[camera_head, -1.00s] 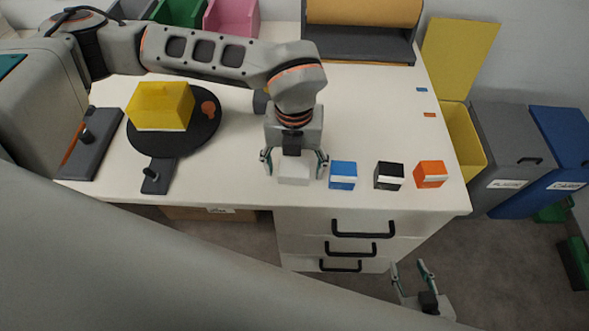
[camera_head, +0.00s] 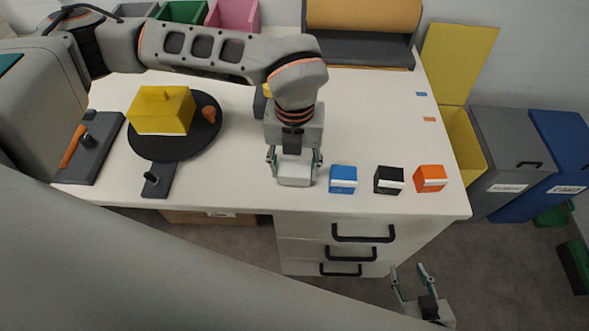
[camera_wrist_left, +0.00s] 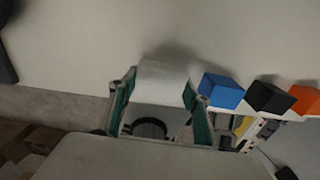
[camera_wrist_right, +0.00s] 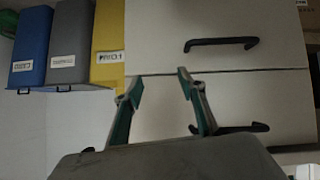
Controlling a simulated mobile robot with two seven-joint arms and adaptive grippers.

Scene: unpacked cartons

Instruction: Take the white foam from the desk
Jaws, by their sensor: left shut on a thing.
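The white foam (camera_head: 295,176) is a small white block near the front edge of the desk (camera_head: 240,130). My left gripper (camera_head: 294,172) points down over it and is shut on it, with one finger on each side. In the left wrist view the white foam (camera_wrist_left: 160,82) sits between the two green-padded fingers. I cannot tell whether it is clear of the desk top. My right gripper (camera_head: 414,283) is low in front of the desk, to the right of the drawers. In the right wrist view its fingers (camera_wrist_right: 160,100) are apart with nothing between them.
Blue (camera_head: 343,179), black (camera_head: 388,180) and orange (camera_head: 430,179) blocks stand in a row to the right. A yellow box (camera_head: 161,109) sits on a black round plate (camera_head: 190,145) at left. Drawers (camera_head: 335,240) are below; bins (camera_head: 503,150) stand at far right.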

